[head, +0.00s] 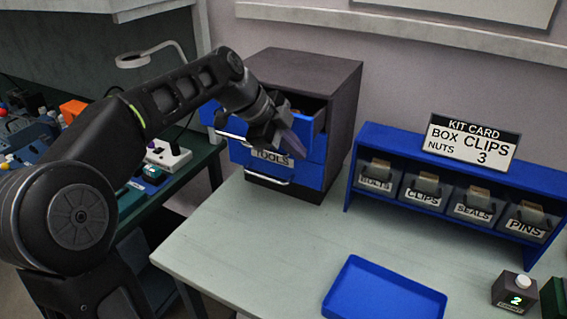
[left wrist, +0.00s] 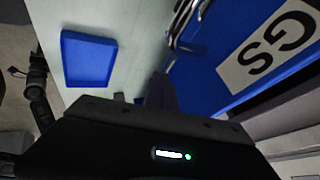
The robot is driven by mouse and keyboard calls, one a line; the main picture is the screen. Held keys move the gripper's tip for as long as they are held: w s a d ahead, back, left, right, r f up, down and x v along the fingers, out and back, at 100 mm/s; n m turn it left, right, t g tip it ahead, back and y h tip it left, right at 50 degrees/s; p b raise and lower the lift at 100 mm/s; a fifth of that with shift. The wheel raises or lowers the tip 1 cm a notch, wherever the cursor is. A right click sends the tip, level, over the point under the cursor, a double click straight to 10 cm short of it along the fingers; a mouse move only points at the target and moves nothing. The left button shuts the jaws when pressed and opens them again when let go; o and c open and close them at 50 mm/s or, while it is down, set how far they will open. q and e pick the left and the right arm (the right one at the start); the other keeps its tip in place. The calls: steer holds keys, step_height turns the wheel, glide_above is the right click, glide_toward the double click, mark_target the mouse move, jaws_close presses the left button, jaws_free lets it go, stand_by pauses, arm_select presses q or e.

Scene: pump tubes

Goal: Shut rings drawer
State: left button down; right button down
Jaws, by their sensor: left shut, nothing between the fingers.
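A dark cabinet (head: 335,90) with blue drawers stands at the back left of the table. Its top drawer (head: 308,122) is pulled out, its front mostly hidden behind my left gripper. A label ending in "GS" (left wrist: 268,45) shows upside down on a blue drawer front in the left wrist view. The drawer below reads "TOOLS" (head: 272,157). My left gripper (head: 290,145) is shut and empty, in front of the cabinet by the top drawer. Its fingers (left wrist: 160,92) are near a metal handle (left wrist: 180,40) in the left wrist view; I cannot tell whether they touch it.
A blue tray (head: 385,290) lies at the table front. A blue rack (head: 352,170) with several labelled bins and a kit card (head: 470,142) stands at right. A button box (head: 514,290) is front right. The middle table is clear. A dark arm part (left wrist: 38,90) shows in the left wrist view.

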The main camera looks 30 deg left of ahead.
arm_select(q)
steer(key=w+p, duration=0.3)
steer(key=w, duration=0.7)
steer(key=shift+w+a, duration=0.15)
steer(key=shift+w, duration=0.05)
steer(key=shift+r, duration=0.15)
steer(key=shift+w, duration=0.1)
